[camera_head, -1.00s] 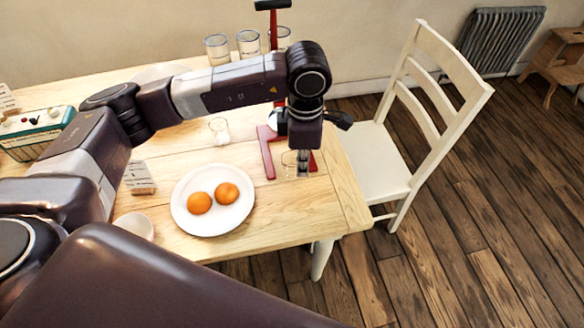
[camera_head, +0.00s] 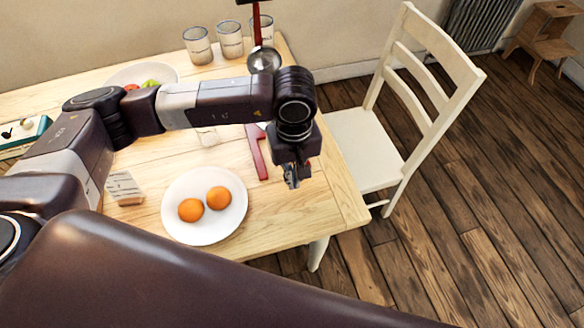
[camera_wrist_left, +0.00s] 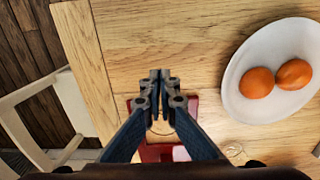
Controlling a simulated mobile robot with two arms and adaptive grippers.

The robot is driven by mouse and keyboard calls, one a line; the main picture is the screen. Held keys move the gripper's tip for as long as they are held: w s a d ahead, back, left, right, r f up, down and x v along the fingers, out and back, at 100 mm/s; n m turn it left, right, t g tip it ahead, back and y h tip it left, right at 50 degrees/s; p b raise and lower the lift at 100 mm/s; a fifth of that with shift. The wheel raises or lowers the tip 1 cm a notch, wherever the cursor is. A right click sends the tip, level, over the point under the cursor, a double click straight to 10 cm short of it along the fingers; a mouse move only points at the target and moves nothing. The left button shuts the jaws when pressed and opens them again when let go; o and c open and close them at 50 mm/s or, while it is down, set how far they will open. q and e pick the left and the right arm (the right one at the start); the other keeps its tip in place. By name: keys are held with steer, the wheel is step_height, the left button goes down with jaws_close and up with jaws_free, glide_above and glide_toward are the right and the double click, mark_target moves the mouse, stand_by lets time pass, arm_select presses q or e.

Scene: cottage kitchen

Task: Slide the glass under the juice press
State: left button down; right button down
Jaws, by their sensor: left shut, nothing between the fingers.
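The juice press has a red post (camera_head: 257,24), a round metal part (camera_head: 264,60) and a red base (camera_head: 257,152) on the table; my left arm hides much of it. In the wrist view its red base (camera_wrist_left: 184,152) lies behind my fingers. A faint clear round outline (camera_wrist_left: 161,127) shows between the fingers there, perhaps the glass; in the head view it is hidden by my gripper. My left gripper (camera_head: 291,184) is shut and empty, pointing down in front of the press; its fingertips (camera_wrist_left: 160,76) meet in the wrist view. My right gripper is not in view.
A white plate (camera_head: 205,232) with two oranges (camera_head: 219,198) lies left of the gripper. Several glasses (camera_head: 230,40) stand at the back. A small clear vessel (camera_head: 208,136) is behind the arm. A cream chair (camera_head: 366,150) stands right. The table's front right corner is bare.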

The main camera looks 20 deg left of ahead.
mark_target(292, 198)
arm_select(q)
step_height(292, 198, down, 6)
steer(key=shift+r+p, duration=0.15)
steer(key=shift+p, duration=0.4)
steer(key=w+a, duration=0.1)
steer(key=w+p, duration=0.1)
steer(key=shift+w+a, duration=0.6)
steer(key=shift+w, duration=0.1)
steer(key=w+b, duration=0.1)
steer(key=w+a+b, duration=0.1)
steer(key=shift+w+a+f+b, duration=0.2)
steer(key=shift+a+f+b, duration=0.1)
steer(key=shift+w+a+r, duration=0.1)
steer(key=shift+w+a, duration=0.05)
steer(key=shift+w, duration=0.1)
steer(key=shift+w+r, duration=0.1)
